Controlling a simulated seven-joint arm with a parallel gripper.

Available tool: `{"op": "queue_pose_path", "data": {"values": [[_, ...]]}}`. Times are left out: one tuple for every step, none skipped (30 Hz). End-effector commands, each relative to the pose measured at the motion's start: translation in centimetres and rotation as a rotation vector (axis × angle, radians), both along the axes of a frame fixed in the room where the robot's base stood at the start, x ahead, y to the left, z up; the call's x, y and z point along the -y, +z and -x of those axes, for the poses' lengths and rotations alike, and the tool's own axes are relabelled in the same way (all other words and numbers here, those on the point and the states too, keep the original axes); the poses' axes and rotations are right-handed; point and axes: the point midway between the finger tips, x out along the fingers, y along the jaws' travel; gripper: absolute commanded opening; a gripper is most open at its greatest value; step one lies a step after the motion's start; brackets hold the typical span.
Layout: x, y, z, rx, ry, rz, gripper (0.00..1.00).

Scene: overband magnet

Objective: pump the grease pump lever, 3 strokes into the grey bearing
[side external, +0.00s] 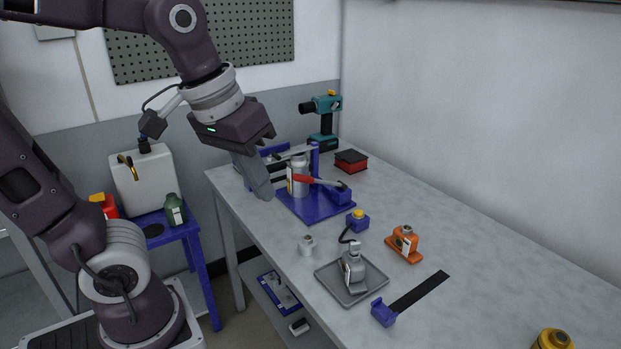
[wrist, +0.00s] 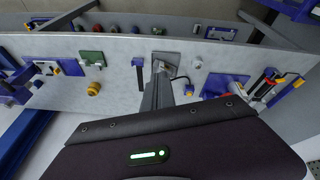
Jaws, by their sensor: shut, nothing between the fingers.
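My gripper (side external: 265,191) is shut and empty, pointing down. It appears just left of the pump stand in the side view, overlapping its edge; contact cannot be told. Its fingers also show in the wrist view (wrist: 160,72).
A teal drill (side external: 325,120) and a red-black box (side external: 351,161) stand behind. The bench's right side is mostly clear.

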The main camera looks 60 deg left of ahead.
Motion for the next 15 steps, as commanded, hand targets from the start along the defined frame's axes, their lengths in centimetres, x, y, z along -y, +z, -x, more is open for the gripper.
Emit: {"op": "queue_pose_path", "data": {"values": [[-1.3,-0.3,-2.4,-0.057,0.085,0.012,0.00],[-2.2,-0.6,-3.8,-0.088,0.143,0.014,0.00],[-3.4,-1.1,-5.5,-0.127,0.220,0.008,0.00],[-4.4,-1.7,-6.8,-0.154,0.279,-0.001,0.00],[-5.4,-2.2,-8.0,-0.180,0.337,-0.016,0.00],[-6.7,-3.1,-9.6,-0.210,0.414,-0.044,0.00],[-7.7,-3.8,-10.7,-0.231,0.471,-0.071,0.00],[-8.8,-4.5,-11.8,-0.249,0.527,-0.104,0.00],[-10.2,-5.5,-13.2,-0.266,0.599,-0.154,0.00],[-11.2,-6.2,-14.1,-0.277,0.651,-0.195,0.00],[-12.2,-6.8,-15.1,-0.281,0.702,-0.241,0.00],[-13.5,-7.7,-16.3,-0.282,0.765,-0.310,0.00],[-14.4,-8.3,-17.1,-0.279,0.808,-0.364,0.00],[-15.3,-8.8,-18.0,-0.268,0.848,-0.422,0.00],[-16.3,-9.4,-19.1,-0.249,0.898,-0.502,0.00]]}}
